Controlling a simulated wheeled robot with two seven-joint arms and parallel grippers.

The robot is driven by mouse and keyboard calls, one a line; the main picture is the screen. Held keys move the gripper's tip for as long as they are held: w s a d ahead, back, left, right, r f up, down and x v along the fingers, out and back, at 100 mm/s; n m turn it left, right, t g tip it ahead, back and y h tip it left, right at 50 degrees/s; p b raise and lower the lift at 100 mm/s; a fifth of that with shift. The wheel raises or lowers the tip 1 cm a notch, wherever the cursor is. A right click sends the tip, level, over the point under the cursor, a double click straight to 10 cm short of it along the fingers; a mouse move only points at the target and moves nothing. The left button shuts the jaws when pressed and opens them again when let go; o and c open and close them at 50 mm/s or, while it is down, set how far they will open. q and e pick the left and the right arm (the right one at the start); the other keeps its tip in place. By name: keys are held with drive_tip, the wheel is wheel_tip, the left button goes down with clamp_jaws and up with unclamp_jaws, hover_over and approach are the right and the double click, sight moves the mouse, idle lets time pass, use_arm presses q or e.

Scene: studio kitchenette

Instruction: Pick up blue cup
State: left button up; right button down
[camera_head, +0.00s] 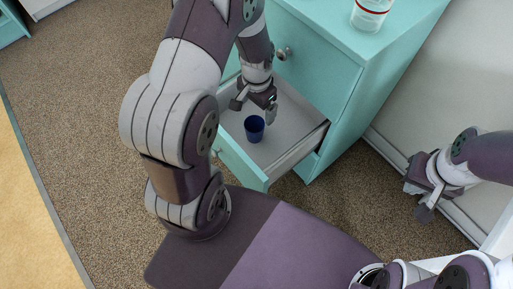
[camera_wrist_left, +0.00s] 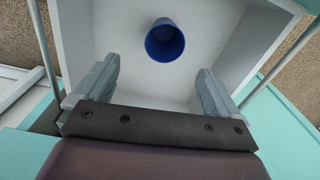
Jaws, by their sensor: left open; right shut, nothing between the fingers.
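The blue cup (camera_head: 254,129) stands upright in the open drawer (camera_head: 287,154) of the teal cabinet. My left gripper (camera_head: 254,108) is open and empty, above the drawer and just behind the cup in the head view. In the left wrist view the cup (camera_wrist_left: 165,42) is seen from above, beyond the two spread fingertips (camera_wrist_left: 158,75) and roughly centred between them, not touching either. My right gripper (camera_head: 416,200) is shut and empty, off to the right of the cabinet, far from the cup.
The teal cabinet (camera_head: 340,80) rises behind the drawer, with a round knob (camera_head: 284,54) on its door. A clear container with a red band (camera_head: 370,12) stands on top. The carpet (camera_head: 75,110) at left is clear.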

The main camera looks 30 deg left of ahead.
sight(255, 130)
use_arm(q)
drive_tip(key=f+b, duration=0.2)
drive_tip(key=f, duration=0.2)
drive_tip(key=f+b, duration=0.3)
drive_tip(key=f, duration=0.2)
drive_tip(key=f+b, duration=0.2)
drive_tip(key=f, duration=0.3)
drive_tip(key=shift+a+f+b, duration=0.15)
drive_tip(key=shift+a+b, duration=0.15)
drive_tip(key=shift+a, duration=0.1)
drive_tip(key=shift+c, duration=0.3)
drive_tip(key=c, duration=1)
